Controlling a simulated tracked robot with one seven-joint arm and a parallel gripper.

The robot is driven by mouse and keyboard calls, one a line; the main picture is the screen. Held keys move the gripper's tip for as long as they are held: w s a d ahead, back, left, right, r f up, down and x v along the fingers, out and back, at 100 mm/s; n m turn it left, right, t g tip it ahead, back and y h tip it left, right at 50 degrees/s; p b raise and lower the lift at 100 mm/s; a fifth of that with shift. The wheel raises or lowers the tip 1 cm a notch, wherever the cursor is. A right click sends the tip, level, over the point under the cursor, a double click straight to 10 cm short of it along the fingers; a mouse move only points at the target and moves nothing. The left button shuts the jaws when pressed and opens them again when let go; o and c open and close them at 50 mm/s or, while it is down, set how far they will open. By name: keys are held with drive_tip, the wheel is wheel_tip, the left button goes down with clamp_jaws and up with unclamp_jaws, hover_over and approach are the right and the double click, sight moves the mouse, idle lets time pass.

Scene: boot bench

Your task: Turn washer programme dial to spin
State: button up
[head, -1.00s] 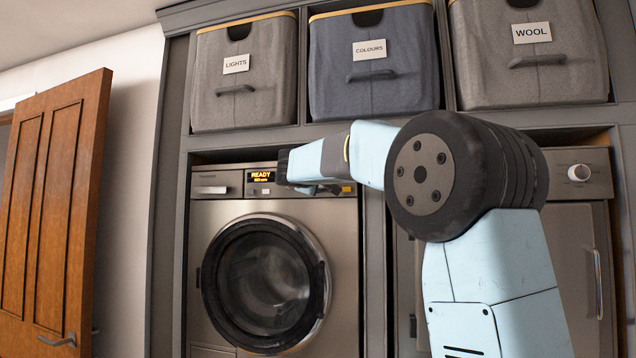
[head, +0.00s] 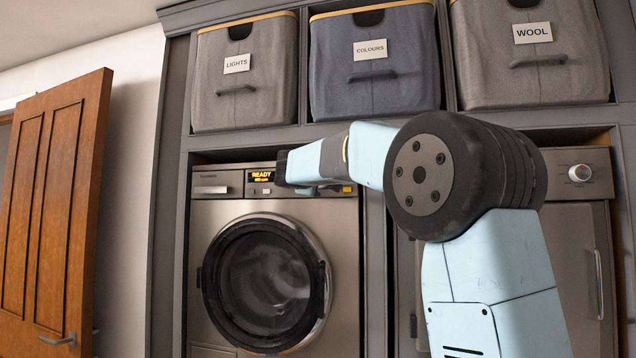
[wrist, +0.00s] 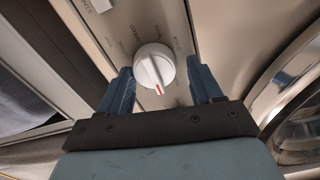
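The washer (head: 338,232) stands below the laundry bins in the head view, with a lit READY display (head: 261,175) on its panel. Its programme dial (wrist: 153,67) is a round white knob with a red mark, seen in the wrist view. The red mark points down in that view, toward my gripper. In the head view my arm hides the dial.
A second appliance with a white knob (head: 579,173) stands at the right. Bins labelled LIGHTS (head: 215,100), COLOURS (head: 335,90) and WOOL (head: 490,85) fill the shelf above. A wooden door (head: 55,215) stands at the left. My arm crosses in front of the appliances.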

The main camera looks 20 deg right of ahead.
drive_tip(key=shift+o, duration=0.9)
drive_tip(key=shift+d+r, duration=0.1)
drive_tip(key=shift+d, duration=0.05)
drive_tip(key=shift+s, duration=0.1)
drive_tip(key=shift+s, duration=0.1)
drive_tip(key=v, duration=1.3)
drive_tip(key=shift+s+a, duration=0.2)
